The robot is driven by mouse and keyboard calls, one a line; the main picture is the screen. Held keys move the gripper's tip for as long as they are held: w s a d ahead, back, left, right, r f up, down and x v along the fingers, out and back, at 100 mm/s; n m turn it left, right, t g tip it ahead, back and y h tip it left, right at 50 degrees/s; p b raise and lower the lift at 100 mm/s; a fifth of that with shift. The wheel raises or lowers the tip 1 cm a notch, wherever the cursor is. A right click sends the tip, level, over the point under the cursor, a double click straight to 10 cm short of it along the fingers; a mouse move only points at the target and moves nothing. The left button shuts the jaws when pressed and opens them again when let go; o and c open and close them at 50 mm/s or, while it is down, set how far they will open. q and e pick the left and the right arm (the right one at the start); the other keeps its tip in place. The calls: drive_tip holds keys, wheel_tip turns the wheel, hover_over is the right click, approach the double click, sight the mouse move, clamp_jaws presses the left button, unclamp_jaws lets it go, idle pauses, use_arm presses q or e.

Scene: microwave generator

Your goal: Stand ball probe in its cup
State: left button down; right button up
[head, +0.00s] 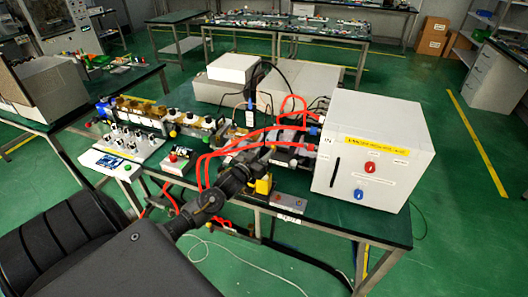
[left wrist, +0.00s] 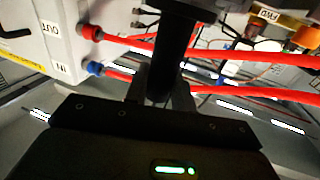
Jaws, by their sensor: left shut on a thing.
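My left gripper (head: 270,153) is above the front part of the bench, left of the white microwave generator box (head: 376,150). In the left wrist view its fingers (left wrist: 163,88) are closed on a dark, thick rod (left wrist: 178,38), which looks like the ball probe's handle. My right gripper is not in view.
Red hoses (head: 240,133) loop around my left arm to the box; they also cross the left wrist view (left wrist: 235,60). A waveguide row (head: 150,112) stands at left.

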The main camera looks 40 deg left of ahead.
use_arm(q)
drive_tip(key=shift+f+b, duration=1.15)
drive_tip(key=shift+f, duration=0.7)
drive_tip(key=c, duration=1.1)
unclamp_jaws()
drive_tip(key=shift+s+f, duration=0.15)
drive_tip(key=shift+s, duration=0.3)
drive_tip(key=s+b, duration=0.2)
drive_tip(key=s, duration=0.8)
drive_tip(key=shift+d, duration=0.45)
drive_tip(key=shift+w, duration=0.1)
